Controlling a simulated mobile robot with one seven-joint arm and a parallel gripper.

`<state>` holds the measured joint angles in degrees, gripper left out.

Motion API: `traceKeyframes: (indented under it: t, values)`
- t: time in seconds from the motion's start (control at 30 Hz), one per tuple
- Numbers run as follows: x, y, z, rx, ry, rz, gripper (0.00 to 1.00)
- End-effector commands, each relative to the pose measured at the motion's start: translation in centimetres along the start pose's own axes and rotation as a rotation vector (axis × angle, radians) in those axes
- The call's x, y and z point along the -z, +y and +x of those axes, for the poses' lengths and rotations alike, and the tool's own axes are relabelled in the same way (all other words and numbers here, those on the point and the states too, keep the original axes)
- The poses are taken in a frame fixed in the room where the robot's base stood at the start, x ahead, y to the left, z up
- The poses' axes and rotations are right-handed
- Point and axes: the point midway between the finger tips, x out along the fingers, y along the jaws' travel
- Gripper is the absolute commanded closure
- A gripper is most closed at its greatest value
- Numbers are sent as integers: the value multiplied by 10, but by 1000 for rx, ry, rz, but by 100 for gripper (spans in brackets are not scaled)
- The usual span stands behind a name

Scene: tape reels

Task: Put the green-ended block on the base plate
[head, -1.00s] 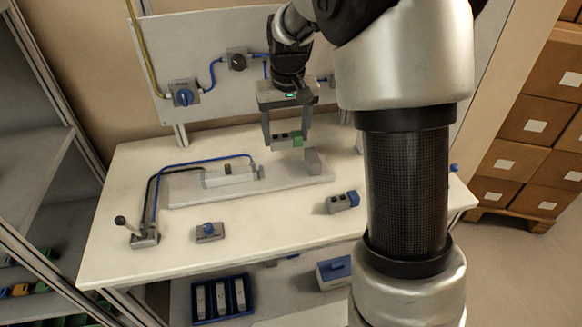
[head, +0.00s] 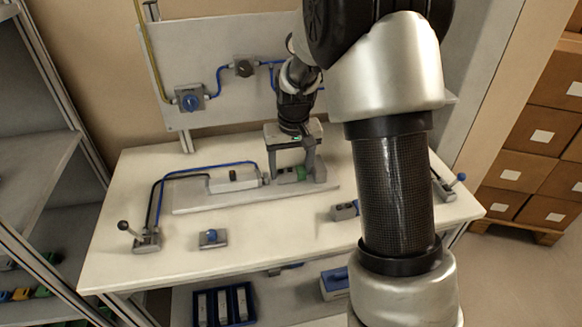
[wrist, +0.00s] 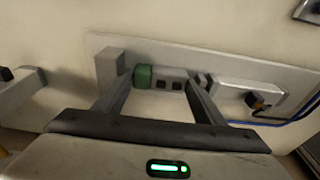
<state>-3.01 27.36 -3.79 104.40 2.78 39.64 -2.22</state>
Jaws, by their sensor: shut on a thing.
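The green-ended block (head: 288,175) is grey with dark square marks and a green end. My gripper (head: 292,178) is shut on it, one finger at each end. The wrist view also shows the block (wrist: 170,78) between the fingers, green end at left. The base plate (head: 225,202) is a long pale slab on the table. The block is low over the plate's right part, between an upright grey post (wrist: 109,66) and a grey-white unit (wrist: 235,92). I cannot tell whether it touches the plate.
Blue and black cables run to the plate's unit. The front middle of the table is clear.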

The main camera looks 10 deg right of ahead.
Motion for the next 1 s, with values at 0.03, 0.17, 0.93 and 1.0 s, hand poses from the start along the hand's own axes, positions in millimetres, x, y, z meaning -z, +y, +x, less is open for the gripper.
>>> traceKeyframes:
  t: [0.03, 0.17, 0.93, 1.0]
  values:
    - [0, 0, 2, 0, -1, 0, 35]
    - [0, 0, 1, 0, -1, 0, 29]
    - [1, 0, -99, 0, 3, 0, 29]
    - [1, 0, -108, 0, 2, 0, 29]
